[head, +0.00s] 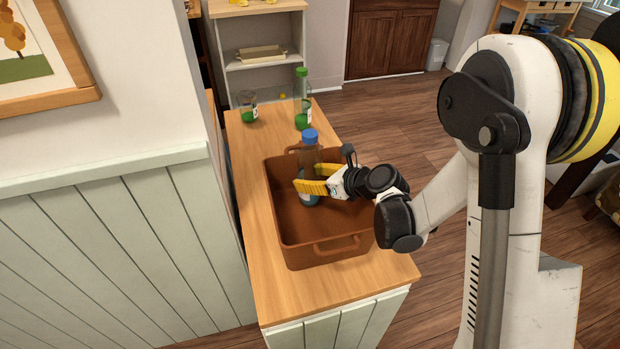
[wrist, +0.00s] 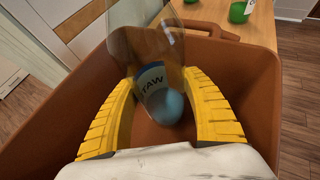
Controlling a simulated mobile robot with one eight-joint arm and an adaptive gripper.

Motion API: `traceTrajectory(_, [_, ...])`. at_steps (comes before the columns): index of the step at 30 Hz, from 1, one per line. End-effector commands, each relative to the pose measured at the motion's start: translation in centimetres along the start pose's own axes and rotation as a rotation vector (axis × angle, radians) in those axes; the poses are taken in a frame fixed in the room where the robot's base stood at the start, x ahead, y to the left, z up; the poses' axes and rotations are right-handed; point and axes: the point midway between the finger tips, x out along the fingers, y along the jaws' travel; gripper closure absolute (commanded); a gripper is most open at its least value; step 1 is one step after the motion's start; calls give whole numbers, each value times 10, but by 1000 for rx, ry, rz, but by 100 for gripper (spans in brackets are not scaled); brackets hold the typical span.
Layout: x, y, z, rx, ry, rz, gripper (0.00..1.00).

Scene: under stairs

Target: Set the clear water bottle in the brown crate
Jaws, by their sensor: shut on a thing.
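The clear water bottle (head: 309,150) has a blue cap and stands roughly upright inside the brown crate (head: 331,251), toward its far end. My gripper (head: 312,180) reaches into the crate from the right, its yellow fingers shut on the bottle. In the wrist view the bottle (wrist: 150,65) shows between the two fingers (wrist: 165,100), with a label and a bluish lower part. The crate (wrist: 255,75) surrounds it there. Whether the bottle's base touches the crate floor I cannot tell.
The crate sits on a wooden counter (head: 280,305). Behind it stand a green-capped bottle (head: 302,100) and a glass jar with green at its base (head: 248,106). A panelled wall (head: 120,250) runs close along the left. The crate's near part is empty.

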Motion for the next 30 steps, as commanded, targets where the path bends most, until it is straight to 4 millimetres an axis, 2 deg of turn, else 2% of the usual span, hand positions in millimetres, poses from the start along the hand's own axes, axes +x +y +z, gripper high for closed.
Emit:
traceTrajectory(3, [2,0,-2,0,0,0,85])
traceTrajectory(4, [2,0,-2,0,0,0,38])
traceTrajectory(6, [2,0,-2,0,0,0,22])
traceTrajectory(17, [-1,0,1,0,0,0,22])
traceTrajectory(20, [-16,-1,2,2,1,-2,22])
traceTrajectory(30, [-92,-1,3,2,0,-2,22])
